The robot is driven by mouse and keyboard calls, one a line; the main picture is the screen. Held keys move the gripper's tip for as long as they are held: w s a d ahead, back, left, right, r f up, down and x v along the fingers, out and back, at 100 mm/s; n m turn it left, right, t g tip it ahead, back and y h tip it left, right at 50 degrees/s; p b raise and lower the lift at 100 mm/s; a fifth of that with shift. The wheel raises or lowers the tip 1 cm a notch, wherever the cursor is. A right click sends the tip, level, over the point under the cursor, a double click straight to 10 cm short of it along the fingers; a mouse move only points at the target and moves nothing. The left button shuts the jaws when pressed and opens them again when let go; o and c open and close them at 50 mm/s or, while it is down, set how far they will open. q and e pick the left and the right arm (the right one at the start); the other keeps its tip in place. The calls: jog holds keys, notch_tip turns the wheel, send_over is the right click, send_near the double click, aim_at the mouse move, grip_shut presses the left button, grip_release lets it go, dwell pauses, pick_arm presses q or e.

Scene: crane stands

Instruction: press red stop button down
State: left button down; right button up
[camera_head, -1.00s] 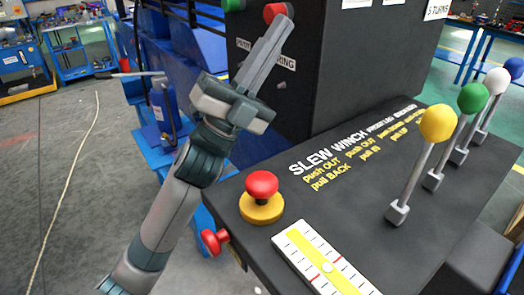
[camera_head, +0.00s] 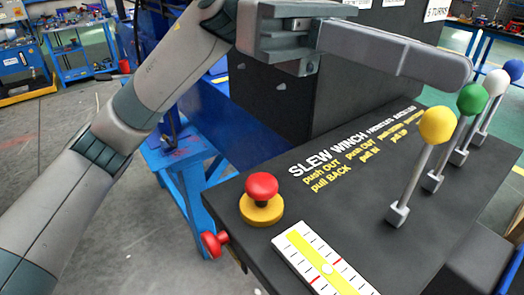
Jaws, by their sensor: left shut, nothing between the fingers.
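The red stop button (camera_head: 262,186) is a red mushroom head on a round yellow base (camera_head: 262,209), near the left edge of the dark console top. The head stands raised above its base on a dark stem. My left gripper (camera_head: 462,73) is shut and empty. Its fingers point right, high in the picture, above and beyond the button and well apart from it. The gripper hides part of the dark cabinet behind. My right gripper is not in view.
A second red knob (camera_head: 213,244) sticks out of the console's left side. Levers with yellow (camera_head: 437,125), green (camera_head: 473,98), white and blue balls stand at the right. A white and yellow scale plate (camera_head: 320,264) lies in front of the button. The space over the button is clear.

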aim_at(262, 180)
pick_arm(q)
jog(key=w+a+m+t+y, duration=0.2)
jog(key=w+a+t+y, duration=0.3)
jog(key=a+t+y, duration=0.7)
jog(key=shift+w+r+t, duration=0.15)
jog(key=shift+r+t, duration=0.25)
jog(key=shift+f, duration=0.1)
